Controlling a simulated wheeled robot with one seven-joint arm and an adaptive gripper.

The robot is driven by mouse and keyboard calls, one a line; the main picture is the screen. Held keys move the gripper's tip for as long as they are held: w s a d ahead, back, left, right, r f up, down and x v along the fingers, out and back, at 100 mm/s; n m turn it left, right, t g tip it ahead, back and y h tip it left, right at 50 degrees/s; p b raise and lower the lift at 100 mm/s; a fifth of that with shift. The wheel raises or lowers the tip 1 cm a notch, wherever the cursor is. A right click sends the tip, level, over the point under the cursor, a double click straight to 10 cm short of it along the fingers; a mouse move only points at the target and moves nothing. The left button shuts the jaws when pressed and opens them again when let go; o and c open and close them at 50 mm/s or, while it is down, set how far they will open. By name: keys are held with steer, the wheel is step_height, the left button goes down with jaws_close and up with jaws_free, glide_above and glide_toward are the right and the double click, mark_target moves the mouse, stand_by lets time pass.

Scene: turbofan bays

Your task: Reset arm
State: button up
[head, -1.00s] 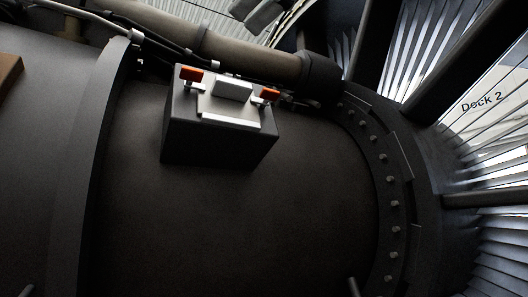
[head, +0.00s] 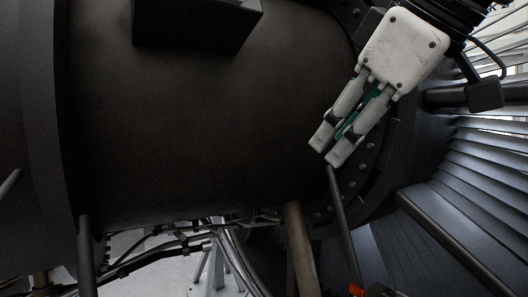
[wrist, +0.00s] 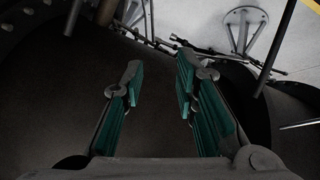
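My gripper (head: 329,151) is at the upper right of the head view, its white body above and its two fingers pointing down and left in front of the dark engine casing (head: 210,120). In the wrist view my gripper (wrist: 159,65) has its two green-padded fingers apart, with nothing between them. The dark casing lies behind the fingers there.
A dark box (head: 195,22) on the casing is cut off at the top. Fan vanes (head: 470,190) and a bolted flange are on the right. Thin rods (head: 343,225), pipes (head: 300,250) and cables run below. The wrist view shows a stand's foot (wrist: 245,22) on the floor.

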steer(key=s+d+f+m+h, duration=0.1)
steer(key=s+d+f+m, duration=0.1)
steer(key=f, duration=0.6)
steer(key=s+d+f+m+g+h, duration=0.1)
steer(key=s+d+f+m, duration=0.2)
steer(key=f, duration=0.6)
steer(key=s+d+f+m+g+h, duration=0.1)
steer(key=s+d+f+m+h, duration=0.1)
steer(key=f, duration=0.7)
steer(key=s+d+m, duration=0.1)
steer(key=d+m, duration=0.1)
steer(key=m, duration=0.1)
steer(key=shift+s+d+f, duration=0.15)
steer(key=shift+d, duration=0.1)
